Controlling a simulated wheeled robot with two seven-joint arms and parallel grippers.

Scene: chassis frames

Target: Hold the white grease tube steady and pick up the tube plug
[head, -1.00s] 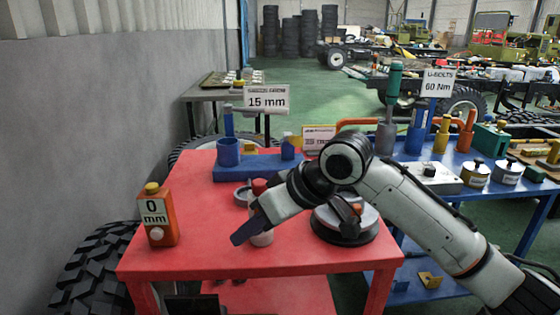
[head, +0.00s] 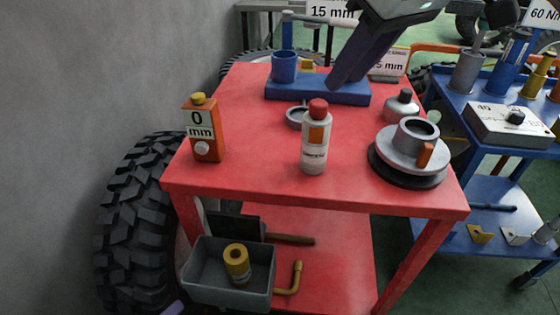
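The white grease tube (head: 314,150) stands upright on the red table, with an orange patch on its side. Its red cap (head: 318,108), which looks like the plug, sits on top. My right gripper (head: 350,82) hangs at the top of the head view, above and behind the tube and apart from it, in front of the blue block. Its dark purple fingers overlap in this view, so I cannot tell their gap; I see nothing held. A small purple tip (head: 172,308) at the bottom left edge may be my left gripper; the rest is out of view.
An orange can (head: 204,140) stands left of the tube. A grey hub (head: 412,150) on a black disc and a small grey bottle (head: 401,106) stand right. A metal ring (head: 297,117) lies behind. A grey bin (head: 228,275) sits below. The table front is clear.

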